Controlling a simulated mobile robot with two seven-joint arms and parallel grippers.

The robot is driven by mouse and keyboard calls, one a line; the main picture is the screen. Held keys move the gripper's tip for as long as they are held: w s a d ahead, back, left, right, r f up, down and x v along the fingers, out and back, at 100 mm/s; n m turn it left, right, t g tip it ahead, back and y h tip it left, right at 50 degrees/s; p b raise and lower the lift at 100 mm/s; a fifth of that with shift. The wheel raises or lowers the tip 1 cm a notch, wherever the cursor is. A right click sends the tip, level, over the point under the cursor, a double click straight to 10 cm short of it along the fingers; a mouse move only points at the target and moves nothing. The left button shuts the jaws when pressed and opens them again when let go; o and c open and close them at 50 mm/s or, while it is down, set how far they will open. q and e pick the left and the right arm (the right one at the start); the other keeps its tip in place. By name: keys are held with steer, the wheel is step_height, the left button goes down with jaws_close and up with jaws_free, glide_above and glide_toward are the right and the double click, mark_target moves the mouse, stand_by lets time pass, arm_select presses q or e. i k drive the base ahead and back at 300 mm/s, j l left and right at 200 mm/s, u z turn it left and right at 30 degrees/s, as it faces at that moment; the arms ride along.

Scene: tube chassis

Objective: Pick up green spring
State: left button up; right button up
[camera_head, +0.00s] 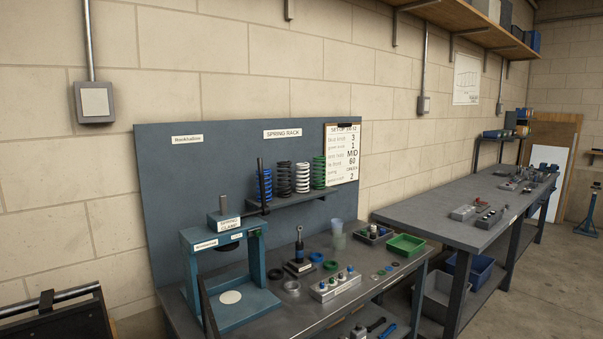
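The green spring (319,172) stands upright at the right end of the spring rack shelf (290,200). The shelf juts from a blue-grey back panel above the workbench. A white spring (302,178) stands just left of it, then a black spring (283,180) and a blue spring (265,185). A dark upright post (261,178) stands by the blue spring. Neither of my grippers shows in the head view.
A blue press frame (225,270) stands left on the bench, below and left of the shelf. Parts, rings, a metal block (335,286) and a green bin (406,245) lie on the bench. A clipboard (342,153) hangs just right of the green spring.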

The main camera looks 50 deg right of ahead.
mark_target(318, 158)
steer(key=l+u, duration=0.15)
steer(key=l, duration=0.3)
steer(key=k+l+u, duration=0.15)
steer(key=l, duration=0.3)
steer(key=k+l+u, duration=0.1)
steer(key=l, duration=0.3)
steer(key=k+l+u, duration=0.15)
steer(key=l, duration=0.3)
steer(key=k+l, duration=0.1)
steer(key=l, duration=0.35)
steer(key=k+l, duration=0.15)
steer(key=l, duration=0.25)
steer(key=k+l+u, duration=0.1)
steer(key=l, duration=0.35)
steer(key=k+l, duration=0.1)
steer(key=l, duration=0.3)
